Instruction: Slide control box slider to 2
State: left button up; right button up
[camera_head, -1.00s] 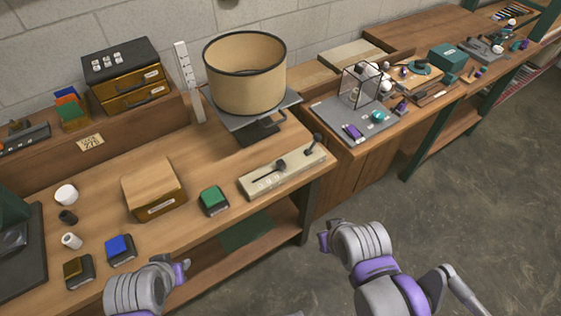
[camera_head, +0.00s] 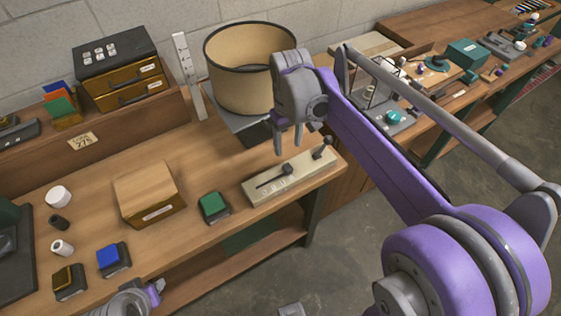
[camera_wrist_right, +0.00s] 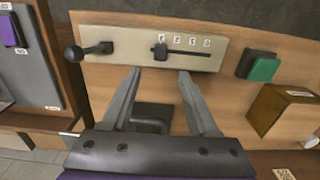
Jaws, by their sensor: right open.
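The cream control box (camera_head: 293,178) lies near the front right edge of the table, with a dark slider (camera_head: 286,170) in a slot and a ball-topped lever (camera_head: 324,147) on it. In the right wrist view the slider (camera_wrist_right: 160,50) sits near the left end of its slot, beside small labels too small to read surely. My right gripper (camera_head: 288,143) is open and empty, pointing down over the table behind the box. In the wrist view its fingertips (camera_wrist_right: 160,73) straddle the slider's line, apart from it.
A large beige lampshade (camera_head: 236,68) stands behind my right gripper. A green-topped button block (camera_head: 213,207) and a wooden box (camera_head: 148,195) stand left of the control box. My right arm hides part of the second table. Table in front of the green block is clear.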

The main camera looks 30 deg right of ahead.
aim_at(287, 166)
notch_tip(287, 166, down, 10)
jog(key=shift+s+r+b, duration=0.15)
jog(key=shift+b, duration=0.2)
grip_shut()
dwell(1.4)
